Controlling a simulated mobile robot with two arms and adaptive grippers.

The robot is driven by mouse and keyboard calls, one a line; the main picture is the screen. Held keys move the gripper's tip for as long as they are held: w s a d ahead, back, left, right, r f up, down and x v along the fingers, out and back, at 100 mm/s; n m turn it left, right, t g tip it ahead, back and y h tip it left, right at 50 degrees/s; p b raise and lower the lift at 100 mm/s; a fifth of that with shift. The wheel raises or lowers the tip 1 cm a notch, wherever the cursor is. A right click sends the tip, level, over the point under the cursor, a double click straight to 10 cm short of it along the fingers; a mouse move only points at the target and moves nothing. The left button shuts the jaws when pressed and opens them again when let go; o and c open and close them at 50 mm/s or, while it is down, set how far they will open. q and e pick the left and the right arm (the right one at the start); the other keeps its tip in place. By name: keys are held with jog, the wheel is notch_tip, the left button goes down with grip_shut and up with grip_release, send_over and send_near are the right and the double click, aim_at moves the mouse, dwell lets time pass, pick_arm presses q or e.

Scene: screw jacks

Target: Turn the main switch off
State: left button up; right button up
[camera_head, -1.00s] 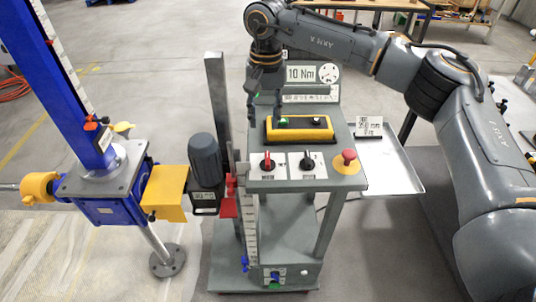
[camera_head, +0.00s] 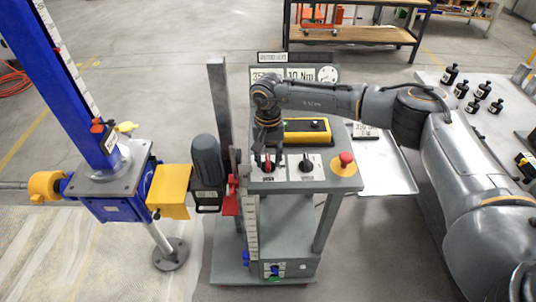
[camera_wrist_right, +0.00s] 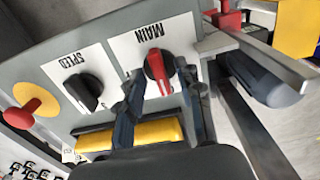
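The main switch (camera_wrist_right: 158,72) is a red rotary knob on a white plate marked MAIN. In the head view the main switch (camera_head: 268,167) sits at the left of the console's front row, partly covered by my gripper. My right gripper (camera_head: 268,160) reaches down over it. In the right wrist view my right gripper (camera_wrist_right: 160,84) has its two fingers apart, one on each side of the red knob. I cannot tell whether they touch it. My left gripper is out of view.
The black speed switch (camera_wrist_right: 84,92) sits beside the main switch. A red emergency button (camera_head: 346,159) on a yellow base stands at the console's right. A yellow pendant (camera_head: 305,138) lies behind. A blue screw jack (camera_head: 115,180) and its grey motor (camera_head: 206,158) stand to the left.

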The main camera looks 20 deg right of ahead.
jog(key=shift+f, duration=0.1)
grip_shut()
